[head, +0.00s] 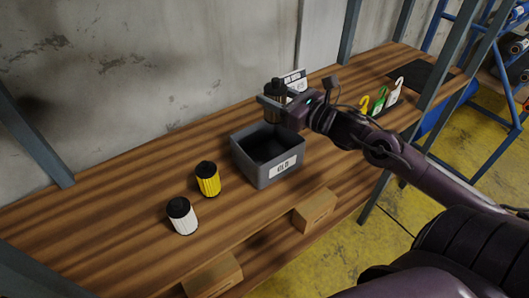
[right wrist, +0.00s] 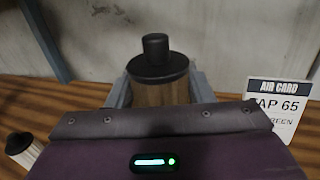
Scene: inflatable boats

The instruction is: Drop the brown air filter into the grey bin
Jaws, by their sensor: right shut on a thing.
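The brown air filter (right wrist: 160,94) has a black cap and stands upright between the fingers of my right gripper (right wrist: 158,88), which is shut on it. In the head view the filter's dark cap (head: 276,86) shows above my right gripper (head: 273,102), which hides much of its body. The grey bin (head: 283,172), labelled OLD, is an open box on the wooden bench. In the head view the held filter appears just beyond the bin's back edge; its height above the bench is hard to tell. My left gripper is out of view.
A yellow filter (head: 208,180) and a white filter (head: 182,217) stand left of the bin. A printed card (right wrist: 277,108) stands beside the held filter. Coloured hooked tags (head: 380,99) and a dark mat (head: 420,76) lie farther right. The wall runs along the back.

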